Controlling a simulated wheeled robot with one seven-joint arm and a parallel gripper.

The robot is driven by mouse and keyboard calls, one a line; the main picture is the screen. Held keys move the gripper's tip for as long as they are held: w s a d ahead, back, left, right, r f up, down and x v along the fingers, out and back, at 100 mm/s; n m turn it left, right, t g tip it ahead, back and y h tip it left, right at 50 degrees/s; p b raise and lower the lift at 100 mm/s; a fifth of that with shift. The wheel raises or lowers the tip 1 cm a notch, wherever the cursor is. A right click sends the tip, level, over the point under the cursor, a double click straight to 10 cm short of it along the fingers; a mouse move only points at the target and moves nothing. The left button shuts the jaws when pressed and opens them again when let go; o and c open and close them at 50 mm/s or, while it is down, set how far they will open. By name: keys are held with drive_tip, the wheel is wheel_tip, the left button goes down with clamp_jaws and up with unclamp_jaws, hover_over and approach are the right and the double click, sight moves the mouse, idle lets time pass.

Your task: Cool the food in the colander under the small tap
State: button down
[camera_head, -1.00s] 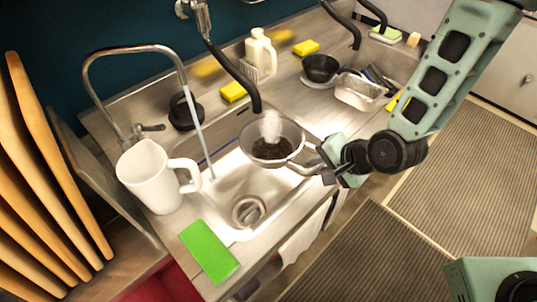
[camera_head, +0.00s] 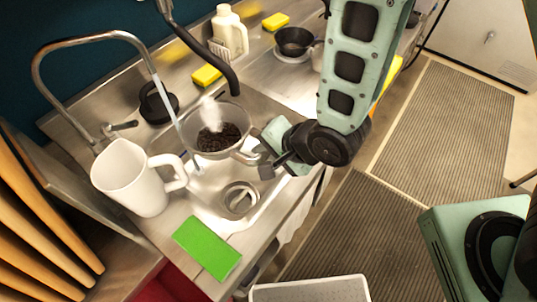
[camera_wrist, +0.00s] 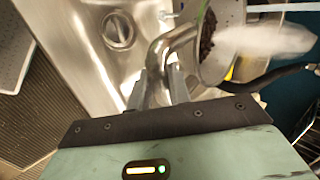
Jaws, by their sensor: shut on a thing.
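The colander (camera_head: 237,130) is a metal bowl with dark beans (camera_head: 219,138) in it and white steam rising from them. My gripper (camera_head: 266,160) is shut on its handle at the right side and holds it over the sink basin (camera_head: 212,178). The small tap (camera_head: 98,36) is a thin curved spout at the left, with a stream of water (camera_head: 170,102) falling from it. The stream comes down at the colander's left rim; I cannot tell whether it lands inside. In the wrist view the fingers (camera_wrist: 160,88) grip the handle, and the colander (camera_wrist: 222,50) is at upper right.
A white pitcher (camera_head: 130,180) stands close to the left of the basin. A green sponge (camera_head: 207,247) lies at the front counter edge. A dark hose spout (camera_head: 215,62) hangs just behind the colander. The drain (camera_head: 241,198) is uncovered.

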drive_tip(key=a+b, duration=0.1)
drive_tip(key=b, duration=0.3)
approach(210, 140)
drive_tip(key=shift+s+a+x, duration=0.1)
drive_tip(key=shift+s+x, duration=0.05)
drive_tip(key=shift+x, duration=0.8)
drive_tip(key=shift+s+a+x, duration=0.1)
drive_tip(key=shift+x, duration=0.8)
drive_tip(key=shift+s+a+x, duration=0.1)
drive_tip(key=shift+s+x, duration=0.05)
drive_tip(key=shift+x, duration=0.8)
drive_tip(key=shift+w+d, duration=0.3)
drive_tip(key=shift+w, duration=0.1)
